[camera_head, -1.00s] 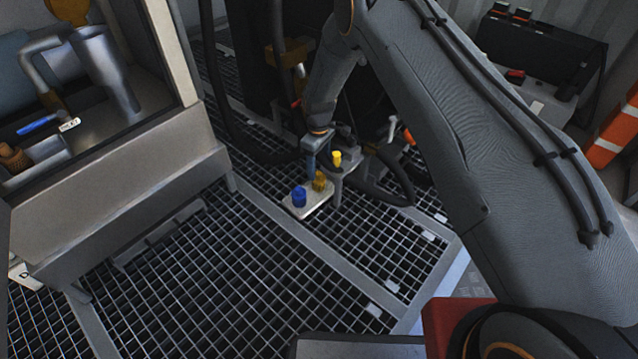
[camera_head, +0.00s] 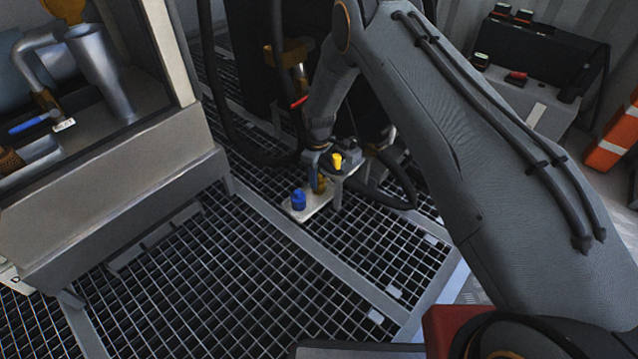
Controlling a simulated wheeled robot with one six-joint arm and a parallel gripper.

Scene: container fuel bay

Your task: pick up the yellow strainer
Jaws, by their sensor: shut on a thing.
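The yellow strainer (camera_head: 320,185), a small dull-yellow piece, is between the fingers of my gripper (camera_head: 325,182), which is shut on it. The fingers hide much of it. It is over the small pale tray (camera_head: 309,210); I cannot tell whether it still touches the tray. A similar blue piece (camera_head: 298,200) stands on the tray just to its left. A brighter yellow bit (camera_head: 337,160) shows at the gripper's right side; I cannot tell whether it is part of the gripper.
A light cabinet (camera_head: 120,205) with pipes inside stands at left. Dark hoses (camera_head: 385,203) curl right of and behind the tray. Open grating floor (camera_head: 225,270) lies in front. A bench with a black box (camera_head: 535,55) and an orange-white barrier (camera_head: 612,140) are at right.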

